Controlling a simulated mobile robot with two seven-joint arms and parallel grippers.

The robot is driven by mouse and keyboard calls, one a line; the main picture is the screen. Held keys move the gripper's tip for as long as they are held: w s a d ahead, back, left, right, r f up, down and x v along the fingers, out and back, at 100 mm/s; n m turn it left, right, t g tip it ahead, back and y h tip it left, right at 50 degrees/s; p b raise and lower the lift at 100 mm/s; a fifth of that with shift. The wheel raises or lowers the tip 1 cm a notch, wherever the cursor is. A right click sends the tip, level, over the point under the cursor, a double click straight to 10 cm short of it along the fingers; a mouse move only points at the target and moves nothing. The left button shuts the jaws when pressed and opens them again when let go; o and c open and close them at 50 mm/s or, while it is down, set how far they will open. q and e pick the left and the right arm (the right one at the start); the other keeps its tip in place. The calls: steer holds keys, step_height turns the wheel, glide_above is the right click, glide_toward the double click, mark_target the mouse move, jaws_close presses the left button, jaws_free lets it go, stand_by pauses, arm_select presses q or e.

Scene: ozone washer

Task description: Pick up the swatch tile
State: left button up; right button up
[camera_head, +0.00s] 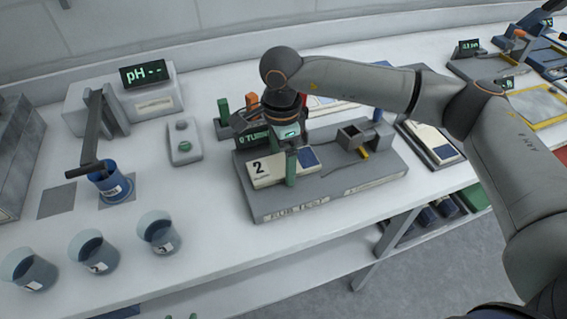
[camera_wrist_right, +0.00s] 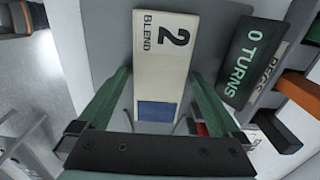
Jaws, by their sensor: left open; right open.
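The swatch tile (camera_head: 264,171) is a pale flat tile marked "2" with a blue patch at one end. It lies on the grey rub test base (camera_head: 340,186). In the right wrist view the tile (camera_wrist_right: 162,62) reads "2 BLEND", and its blue patch is nearest the gripper. My right gripper (camera_head: 290,170) is over the tile, pointing down. Its green fingers (camera_wrist_right: 160,78) are open, one at each side of the tile, with nothing held. Whether they touch the tile is unclear. My left gripper is in neither view.
A "0 TURNS" display (camera_wrist_right: 253,60) and a peg rack (camera_head: 224,128) stand close behind the tile. A grey block fixture (camera_head: 358,138) is to its right. Several beakers (camera_head: 158,231) and a pH meter (camera_head: 150,92) stand left. The bench front (camera_head: 215,235) is clear.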

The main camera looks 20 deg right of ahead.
steer(key=c, duration=1.3)
steer(key=shift+c, duration=0.2)
steer(key=shift+r, duration=0.15)
